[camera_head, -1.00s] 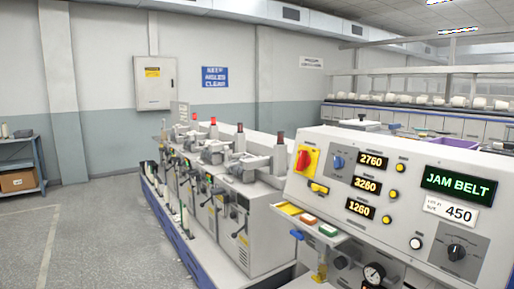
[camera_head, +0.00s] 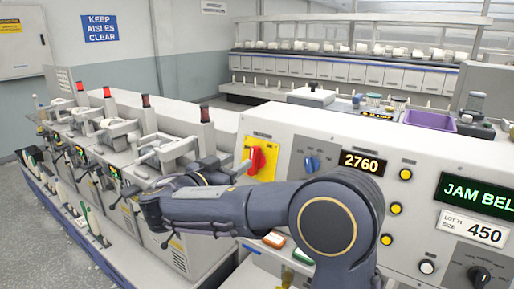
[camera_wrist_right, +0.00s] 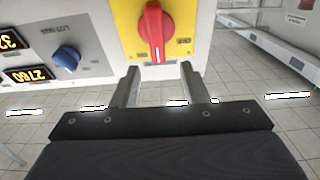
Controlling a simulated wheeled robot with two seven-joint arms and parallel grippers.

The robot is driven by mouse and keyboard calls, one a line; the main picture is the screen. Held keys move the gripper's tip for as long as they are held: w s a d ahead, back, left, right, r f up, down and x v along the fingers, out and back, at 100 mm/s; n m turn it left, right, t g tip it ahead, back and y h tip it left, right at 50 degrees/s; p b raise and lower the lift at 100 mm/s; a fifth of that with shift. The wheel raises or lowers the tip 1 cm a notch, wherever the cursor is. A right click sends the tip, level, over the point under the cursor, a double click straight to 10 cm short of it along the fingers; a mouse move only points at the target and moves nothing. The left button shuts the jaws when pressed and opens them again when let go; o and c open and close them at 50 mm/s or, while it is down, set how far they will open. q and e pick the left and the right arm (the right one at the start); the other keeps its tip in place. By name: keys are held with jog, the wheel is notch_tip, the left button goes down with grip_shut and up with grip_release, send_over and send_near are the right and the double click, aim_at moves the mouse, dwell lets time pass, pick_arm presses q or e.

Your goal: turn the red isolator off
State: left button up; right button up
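The red isolator (camera_head: 257,160) is a red rotary handle on a yellow plate on the sloping face of the grey control panel (camera_head: 330,135). In the right wrist view the red handle (camera_wrist_right: 152,30) stands upright on its yellow plate (camera_wrist_right: 186,22). My right gripper (camera_wrist_right: 160,82) is open and empty, its two fingers apart just below the handle in that view. No contact with the handle shows. In the head view the right arm reaches leftward across the panel, and the right gripper (camera_head: 230,168) is small and partly hidden near the yellow plate. My left gripper is not in view.
A blue knob (camera_head: 312,163) and a lit 2760 display (camera_head: 362,163) sit right of the isolator. Winding units with levers (camera_head: 150,150) stand close on the left. A purple tray (camera_head: 430,120) lies behind the panel.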

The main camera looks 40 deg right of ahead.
aim_at(252, 154)
jog(key=p+x, duration=0.2)
jog(key=x, duration=0.5)
jog(key=shift+s+d+p, duration=0.1)
jog(key=shift+d+p, duration=0.1)
jog(key=shift+p, duration=0.2)
grip_shut()
